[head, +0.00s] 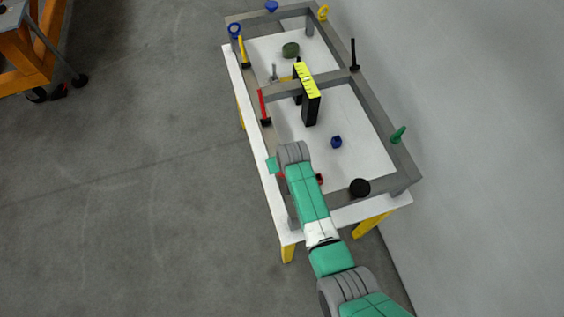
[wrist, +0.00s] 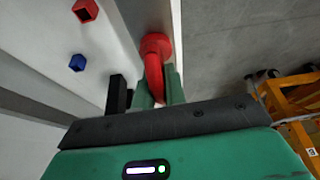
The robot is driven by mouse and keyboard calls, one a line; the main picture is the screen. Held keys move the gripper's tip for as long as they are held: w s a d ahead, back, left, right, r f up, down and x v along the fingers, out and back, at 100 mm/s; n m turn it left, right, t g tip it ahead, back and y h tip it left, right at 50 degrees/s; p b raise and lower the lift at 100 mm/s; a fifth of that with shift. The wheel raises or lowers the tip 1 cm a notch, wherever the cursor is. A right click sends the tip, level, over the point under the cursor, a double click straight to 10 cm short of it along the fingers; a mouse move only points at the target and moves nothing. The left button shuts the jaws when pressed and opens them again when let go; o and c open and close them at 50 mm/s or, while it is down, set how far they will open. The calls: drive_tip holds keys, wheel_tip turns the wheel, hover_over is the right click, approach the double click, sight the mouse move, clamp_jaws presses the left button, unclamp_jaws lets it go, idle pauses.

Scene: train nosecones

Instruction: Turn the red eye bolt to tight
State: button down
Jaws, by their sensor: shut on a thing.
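The red eye bolt (wrist: 155,48) shows in the wrist view, mounted on the grey frame with its ring toward me. My gripper (wrist: 159,84) is shut on the ring, with one green finger on each side of it. In the head view my arm covers most of the bolt, and only a bit of red shows beside my wrist. The bolt's thread is not visible, so I cannot tell how tight it is.
The grey frame (head: 379,121) lies on a white table with yellow legs.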

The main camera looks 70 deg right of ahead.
drive_tip(key=shift+m, duration=0.3)
idle(0.4)
drive_tip(key=c, duration=1.4)
unclamp_jaws()
drive_tip(key=shift+c, duration=0.2)
drive_tip(key=v, duration=0.7)
drive_tip(key=shift+s+a+r, duration=0.1)
drive_tip(key=shift+a+r, duration=0.05)
drive_tip(key=shift+r, duration=0.2)
